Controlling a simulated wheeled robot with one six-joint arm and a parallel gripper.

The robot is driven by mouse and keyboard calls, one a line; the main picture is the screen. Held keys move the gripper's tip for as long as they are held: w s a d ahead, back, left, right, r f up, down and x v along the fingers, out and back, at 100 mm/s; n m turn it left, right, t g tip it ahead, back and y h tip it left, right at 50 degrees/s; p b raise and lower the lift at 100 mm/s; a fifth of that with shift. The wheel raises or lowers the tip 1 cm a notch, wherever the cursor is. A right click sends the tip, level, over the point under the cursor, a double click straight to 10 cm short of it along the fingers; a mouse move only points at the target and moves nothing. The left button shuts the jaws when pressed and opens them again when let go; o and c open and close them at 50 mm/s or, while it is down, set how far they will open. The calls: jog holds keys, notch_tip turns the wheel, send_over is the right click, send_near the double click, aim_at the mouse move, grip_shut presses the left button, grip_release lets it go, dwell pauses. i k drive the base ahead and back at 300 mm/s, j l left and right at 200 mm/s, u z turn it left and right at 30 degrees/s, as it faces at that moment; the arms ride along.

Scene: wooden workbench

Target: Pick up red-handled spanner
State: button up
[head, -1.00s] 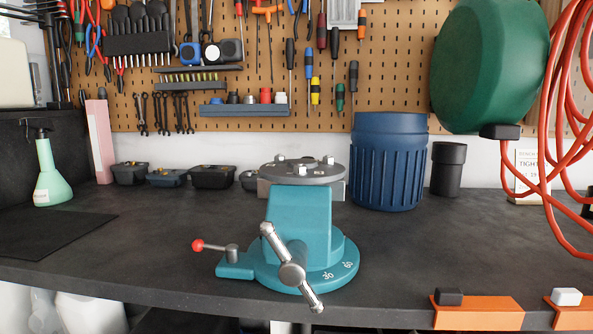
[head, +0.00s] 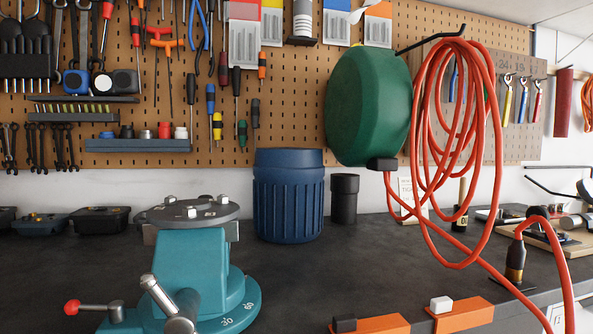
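A small tool with a red handle (head: 537,102) hangs on the grey tool panel at the far right of the head view. It looks like the red-handled spanner, but it is small and its jaws are hard to make out. A blue-handled tool (head: 522,104) and a yellow-handled tool (head: 507,101) hang beside it on its left. My gripper is not in view, so I cannot see whether it is open or shut.
A green hose reel (head: 368,105) and a looped orange hose (head: 492,150) hang in front of the panel, left of the tools. The teal vise (head: 190,265) and blue bin (head: 288,195) stand on the dark bench (head: 330,270). Orange clamps (head: 460,318) sit at the front edge.

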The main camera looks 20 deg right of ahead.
aim_at(537, 106)
jog(key=z, duration=1.75)
jog(key=i+l+u, duration=0.1)
jog(key=i+l, duration=0.4)
jog(key=i, duration=0.15)
